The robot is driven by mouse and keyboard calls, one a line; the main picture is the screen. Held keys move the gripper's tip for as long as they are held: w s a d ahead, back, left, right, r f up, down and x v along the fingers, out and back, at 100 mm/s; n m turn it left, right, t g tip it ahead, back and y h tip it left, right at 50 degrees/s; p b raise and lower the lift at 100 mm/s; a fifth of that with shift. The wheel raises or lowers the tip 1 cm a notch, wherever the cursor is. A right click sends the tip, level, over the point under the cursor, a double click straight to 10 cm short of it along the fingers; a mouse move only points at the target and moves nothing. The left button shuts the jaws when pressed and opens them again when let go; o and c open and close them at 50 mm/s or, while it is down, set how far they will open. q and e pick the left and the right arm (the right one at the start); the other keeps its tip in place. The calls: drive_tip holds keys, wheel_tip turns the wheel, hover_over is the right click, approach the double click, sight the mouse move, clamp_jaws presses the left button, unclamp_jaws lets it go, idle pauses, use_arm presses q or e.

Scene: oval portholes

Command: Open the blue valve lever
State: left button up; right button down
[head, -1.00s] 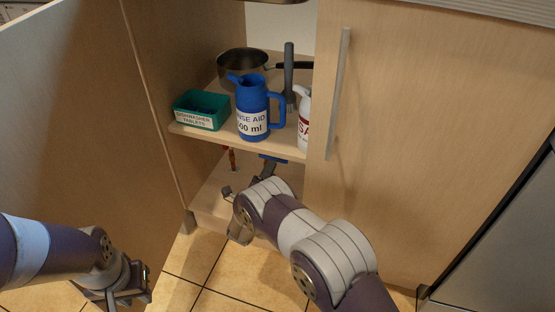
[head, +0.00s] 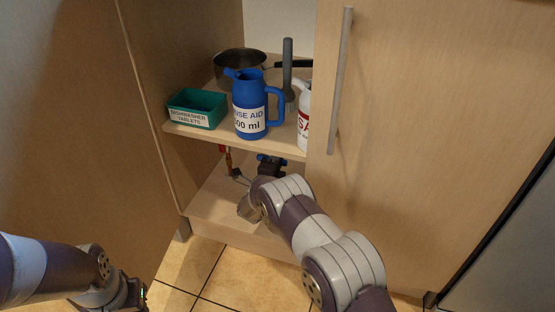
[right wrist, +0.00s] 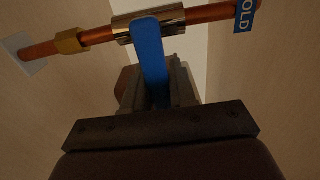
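The blue valve lever (right wrist: 151,55) hangs from a metal valve body (right wrist: 148,20) on a copper pipe (right wrist: 97,35) in the right wrist view. My right gripper (right wrist: 157,85) has its fingers close on both sides of the lever and appears shut on it. In the head view, a bit of blue (head: 266,158) shows at my right gripper (head: 268,168), below the cabinet shelf; my own arm hides much of this area. My left gripper (head: 135,294) is low at the left, away from the valve, partly cut off by the frame; its opening is unclear.
Above the valve, the shelf (head: 215,137) holds a green tablet box (head: 196,108), a blue rinse aid jug (head: 249,106), a dark pan (head: 238,62) and a white bottle (head: 304,115). A blue tag (right wrist: 246,14) hangs on the pipe.

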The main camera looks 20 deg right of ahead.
drive_tip(key=shift+r, duration=0.1)
drive_tip(key=shift+w+a+r+n+p, duration=0.1)
drive_tip(key=shift+r+n+p, duration=0.35)
drive_tip(key=shift+n+p, duration=0.55)
drive_tip(key=shift+w+a+r+n+p, duration=0.15)
drive_tip(key=shift+r+n+p, duration=0.4)
drive_tip(key=shift+n, duration=0.7)
drive_tip(key=shift+a+r+n+p, duration=0.1)
drive_tip(key=shift+r+n+p, duration=0.2)
drive_tip(key=shift+n+p, duration=0.75)
drive_tip(key=shift+n, duration=0.3)
drive_tip(key=c, duration=1)
unclamp_jaws()
